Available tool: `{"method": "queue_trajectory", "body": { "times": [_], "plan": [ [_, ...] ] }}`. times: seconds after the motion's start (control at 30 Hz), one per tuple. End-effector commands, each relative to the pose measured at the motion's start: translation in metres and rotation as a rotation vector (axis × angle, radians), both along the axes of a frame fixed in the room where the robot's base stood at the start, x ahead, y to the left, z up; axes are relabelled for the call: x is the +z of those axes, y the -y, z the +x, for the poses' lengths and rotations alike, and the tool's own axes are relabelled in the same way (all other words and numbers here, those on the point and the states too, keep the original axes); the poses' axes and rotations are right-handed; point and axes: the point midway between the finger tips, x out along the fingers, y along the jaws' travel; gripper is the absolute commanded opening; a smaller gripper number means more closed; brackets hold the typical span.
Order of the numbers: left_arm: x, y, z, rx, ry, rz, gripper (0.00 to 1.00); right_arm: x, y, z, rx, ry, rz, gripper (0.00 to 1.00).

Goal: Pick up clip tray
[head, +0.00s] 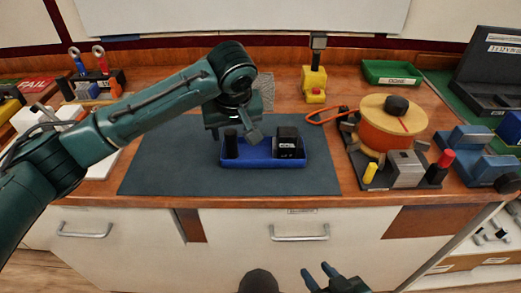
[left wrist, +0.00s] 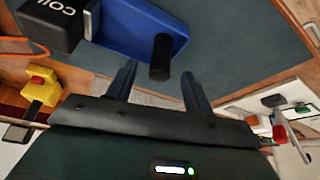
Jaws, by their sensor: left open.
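A blue tray (head: 262,163) lies on the dark mat in the head view, with a black upright post (head: 231,144) at its left end and a black block (head: 288,143) marked with white letters on its right part. I read no clip label on the tray. My left gripper (head: 236,126) is open and empty over the tray's left end. In the left wrist view the fingers (left wrist: 158,82) are apart, and the post (left wrist: 160,57) and blue tray (left wrist: 135,25) lie beyond their tips. My right gripper (head: 318,272) is open and empty, low in front of the counter.
A yellow and orange spool (head: 392,123) and a grey block (head: 406,170) stand right of the mat (head: 160,165). A yellow stand (head: 314,84) and a green "DONE" tray (head: 392,73) are behind. The mat around the tray is clear.

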Motion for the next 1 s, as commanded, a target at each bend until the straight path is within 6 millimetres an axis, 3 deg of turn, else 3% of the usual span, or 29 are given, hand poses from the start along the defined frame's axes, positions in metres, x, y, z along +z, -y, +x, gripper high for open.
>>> {"method": "queue_trajectory", "body": {
  "times": [0.2, 0.53, 1.0],
  "plan": [
    [-0.031, -0.004, 0.010, 0.002, -0.002, 0.001, 0.52, 0.002, 0.000, 0.001, 0.000, 0.004, -0.003, 0.36],
    [-0.038, -0.005, 0.013, 0.000, -0.001, 0.000, 0.52, 0.002, 0.001, 0.001, 0.002, 0.004, -0.006, 0.36],
    [-0.037, -0.005, 0.013, 0.000, -0.001, 0.001, 0.13, 0.000, 0.002, 0.001, 0.009, 0.003, -0.013, 0.36]
  ]
}}
